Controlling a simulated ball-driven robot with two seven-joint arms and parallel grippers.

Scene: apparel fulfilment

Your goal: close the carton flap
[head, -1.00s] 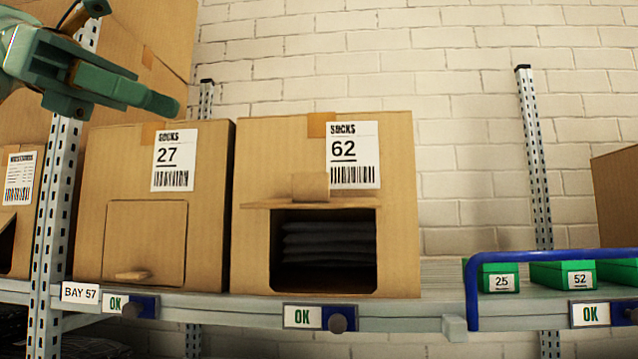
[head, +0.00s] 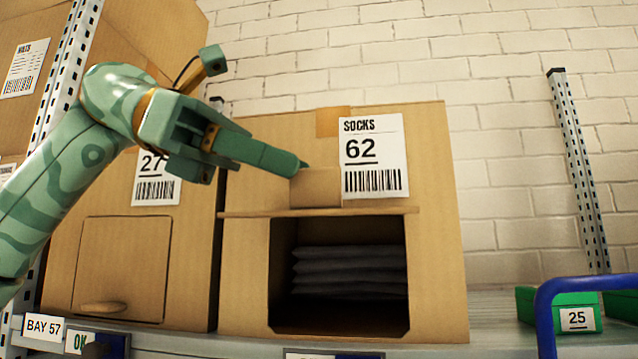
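The SOCKS 62 carton (head: 437,230) stands on the shelf with its front opening uncovered. Its flap (head: 370,210) sticks out toward me above the opening, seen almost edge-on. A cardboard tab (head: 316,189) stands up on the flap. Dark folded socks (head: 350,270) lie stacked inside. My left gripper (head: 301,168) reaches in from the left, its fingertips at the top left of the tab; I cannot tell whether they touch it. The fingers overlap in this view, so their gap is hidden. My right gripper is out of view.
A SOCKS 27 carton (head: 190,265) with its flap shut stands close on the left. A perforated post (head: 62,95) rises at the left. At the right are a blue rail (head: 545,305) and green boxes (head: 527,298). A white brick wall (head: 490,90) is behind.

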